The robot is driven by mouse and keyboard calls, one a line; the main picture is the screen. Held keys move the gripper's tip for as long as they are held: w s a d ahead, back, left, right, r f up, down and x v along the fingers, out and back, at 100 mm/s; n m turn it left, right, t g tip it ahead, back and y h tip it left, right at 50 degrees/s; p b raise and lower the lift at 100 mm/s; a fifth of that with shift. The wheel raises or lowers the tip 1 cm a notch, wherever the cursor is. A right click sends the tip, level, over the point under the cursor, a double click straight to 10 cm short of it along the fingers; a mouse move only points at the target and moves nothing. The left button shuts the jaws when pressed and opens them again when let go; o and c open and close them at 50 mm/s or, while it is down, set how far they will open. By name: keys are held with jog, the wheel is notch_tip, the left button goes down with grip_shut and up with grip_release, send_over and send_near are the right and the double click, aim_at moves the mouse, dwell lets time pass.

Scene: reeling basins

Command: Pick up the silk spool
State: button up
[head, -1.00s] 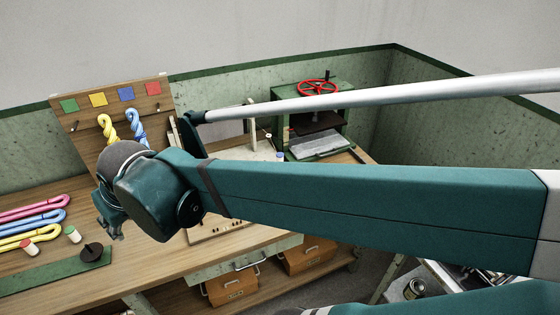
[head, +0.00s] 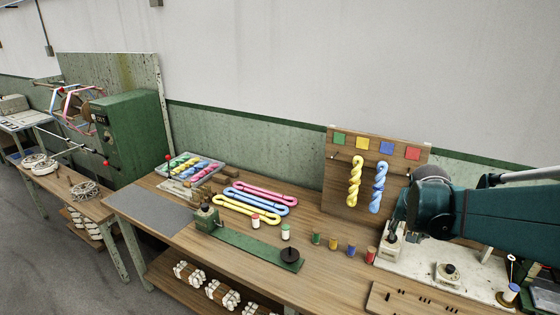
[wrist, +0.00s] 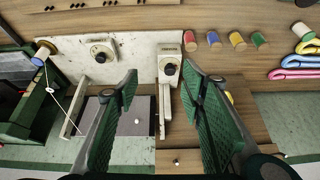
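Several small thread spools stand in a row on the wooden bench: green (head: 316,238), orange (head: 333,243), blue (head: 351,250) and red (head: 370,256). In the wrist view the red spool (wrist: 190,41) is nearest my gripper. A separate blue-and-white spool (head: 510,292) stands at the far right, and shows upper left in the wrist view (wrist: 40,56). I cannot tell which one is the silk spool. My gripper (wrist: 160,76) is open and empty, above the pale plate, with the fingers apart. In the head view its fingertips are hard to make out.
A pale plate with dial devices (head: 448,273) lies under my arm. A peg board (head: 335,190) with yellow and blue skeins stands behind. Skeins (head: 260,198), capped white spools (head: 285,232) and a green strip with a black disc (head: 290,254) lie left.

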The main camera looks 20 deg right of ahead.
jog(key=s+d+f+m+g, duration=0.1)
jog(key=s+d+f+m, duration=0.15)
jog(key=d, duration=0.75)
jog(key=s+d+f+m+g, duration=0.15)
jog(key=s+d+f, duration=0.25)
jog(key=d, duration=0.6)
jog(key=m+g+p, duration=0.2)
jog(key=m, duration=0.3)
send_over(514, 287)
jog(key=a, duration=0.3)
notch_tip(514, 287, down, 9)
jog(key=shift+d+h, duration=0.15)
jog(key=shift+h, duration=0.15)
jog(key=shift+w+t, duration=0.1)
jog(key=shift+t, duration=0.15)
jog(key=shift+b+x, duration=0.3)
jog(key=shift+x, duration=0.95)
jog(key=shift+d+f, duration=0.1)
jog(key=shift+x, duration=2.5)
